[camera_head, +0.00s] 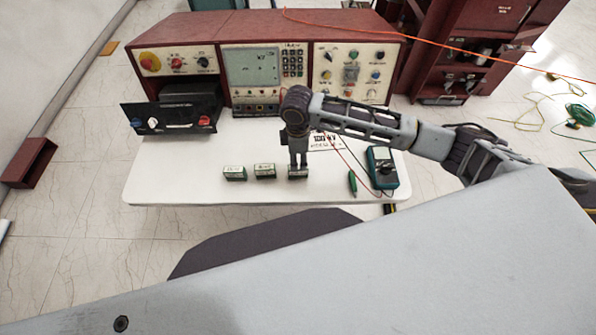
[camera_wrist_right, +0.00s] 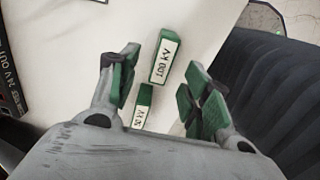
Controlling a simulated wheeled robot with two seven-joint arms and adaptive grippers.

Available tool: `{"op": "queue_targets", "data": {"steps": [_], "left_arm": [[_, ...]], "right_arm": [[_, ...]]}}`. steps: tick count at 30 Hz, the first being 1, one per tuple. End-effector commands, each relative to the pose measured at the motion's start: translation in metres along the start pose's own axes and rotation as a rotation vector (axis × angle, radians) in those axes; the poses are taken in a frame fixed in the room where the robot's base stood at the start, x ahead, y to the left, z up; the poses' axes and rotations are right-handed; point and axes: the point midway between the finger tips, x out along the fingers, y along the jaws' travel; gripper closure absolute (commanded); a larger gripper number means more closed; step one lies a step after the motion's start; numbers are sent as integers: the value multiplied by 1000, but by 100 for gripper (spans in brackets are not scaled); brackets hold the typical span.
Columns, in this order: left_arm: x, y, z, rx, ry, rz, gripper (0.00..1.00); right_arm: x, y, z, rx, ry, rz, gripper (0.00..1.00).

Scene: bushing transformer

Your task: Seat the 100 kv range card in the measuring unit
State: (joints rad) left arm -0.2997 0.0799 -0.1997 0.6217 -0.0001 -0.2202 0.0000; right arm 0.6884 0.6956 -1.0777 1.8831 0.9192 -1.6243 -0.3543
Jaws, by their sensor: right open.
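The 100 kV range card (camera_wrist_right: 163,58) is a small green block with a white label; it lies on the white table between the fingertips of my open right gripper (camera_wrist_right: 163,68). In the head view my right gripper (camera_head: 298,163) points down at the rightmost green block (camera_head: 298,173). Two similar green blocks, a middle one (camera_head: 265,171) and a left one (camera_head: 234,173), stand left of it. Another card (camera_wrist_right: 141,106) shows lower between the fingers, its label hard to read. The red console (camera_head: 250,28) has a screen, with a black panel unit (camera_head: 172,113) at its left front. My left gripper is out of view.
The white table (camera_head: 170,180) is clear along its front left. A green-cased meter (camera_head: 382,168) with leads and a green pen-like object (camera_head: 352,183) lie right of the cards. A printed sheet (camera_head: 328,142) lies behind. A red open box (camera_head: 30,162) is at far left.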

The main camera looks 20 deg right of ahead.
Motion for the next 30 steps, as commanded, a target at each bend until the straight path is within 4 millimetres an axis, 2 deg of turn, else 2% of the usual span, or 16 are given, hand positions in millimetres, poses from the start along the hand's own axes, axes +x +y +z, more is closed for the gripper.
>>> {"op": "queue_targets", "data": {"steps": [4,17,30], "left_arm": [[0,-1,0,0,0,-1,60],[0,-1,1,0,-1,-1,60],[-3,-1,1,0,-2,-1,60]], "right_arm": [[7,-1,0,-1,-1,0,52],[11,-1,0,-1,-1,-1,52],[53,-4,1,0,-1,-1,52]]}}
